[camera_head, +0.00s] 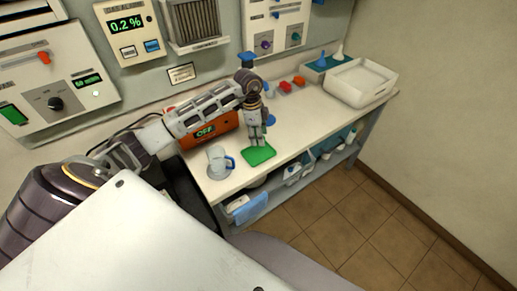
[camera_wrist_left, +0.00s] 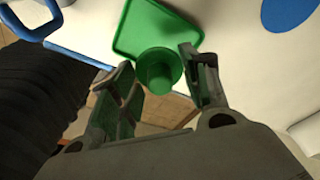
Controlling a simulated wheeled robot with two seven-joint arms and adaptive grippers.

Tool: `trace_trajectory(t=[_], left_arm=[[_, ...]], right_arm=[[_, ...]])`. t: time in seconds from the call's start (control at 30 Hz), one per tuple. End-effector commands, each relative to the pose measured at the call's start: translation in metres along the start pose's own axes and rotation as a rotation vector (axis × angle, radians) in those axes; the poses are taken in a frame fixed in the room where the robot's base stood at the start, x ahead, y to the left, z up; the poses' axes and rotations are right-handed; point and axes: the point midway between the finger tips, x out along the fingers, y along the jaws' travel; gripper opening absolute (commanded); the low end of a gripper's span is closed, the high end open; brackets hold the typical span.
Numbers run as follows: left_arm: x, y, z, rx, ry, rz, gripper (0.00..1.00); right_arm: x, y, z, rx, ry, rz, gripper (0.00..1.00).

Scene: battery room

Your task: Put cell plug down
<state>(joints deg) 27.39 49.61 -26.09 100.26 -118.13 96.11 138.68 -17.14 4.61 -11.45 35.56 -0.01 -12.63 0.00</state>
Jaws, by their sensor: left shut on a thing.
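The cell plug (camera_wrist_left: 159,75) is a small round green piece, seen in the left wrist view between the fingers of my left gripper (camera_wrist_left: 165,88). The gripper is shut on it. A flat green tray (camera_wrist_left: 137,28) with a raised rim lies just beyond the plug; I cannot tell if the plug touches it. In the head view my left gripper (camera_head: 257,143) points down over the back of the green tray (camera_head: 259,157), and its fingers hide the plug. My right gripper is not in view.
A clear jug with a blue handle (camera_head: 217,163) stands left of the tray, near the bench's front edge. An orange device (camera_head: 213,130) sits behind my left arm. Red pieces (camera_head: 291,86) and a white bin (camera_head: 361,82) stand farther right.

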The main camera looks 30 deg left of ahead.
Motion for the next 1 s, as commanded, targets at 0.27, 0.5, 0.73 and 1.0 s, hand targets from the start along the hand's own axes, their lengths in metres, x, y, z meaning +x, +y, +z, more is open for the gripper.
trace_trajectory(t=[0.27,0.5,0.73,1.0], left_arm=[[0.033,0.000,0.005,-0.002,-0.001,0.001,0.33],[0.038,-0.001,0.006,0.000,0.001,-0.001,0.33],[0.040,0.000,0.006,-0.001,0.000,0.000,0.33],[0.065,0.000,0.010,-0.002,-0.001,0.002,0.33]], right_arm=[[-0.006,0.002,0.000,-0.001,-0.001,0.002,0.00],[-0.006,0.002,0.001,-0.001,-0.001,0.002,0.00],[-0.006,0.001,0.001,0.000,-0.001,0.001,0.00],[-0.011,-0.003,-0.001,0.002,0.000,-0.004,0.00]])
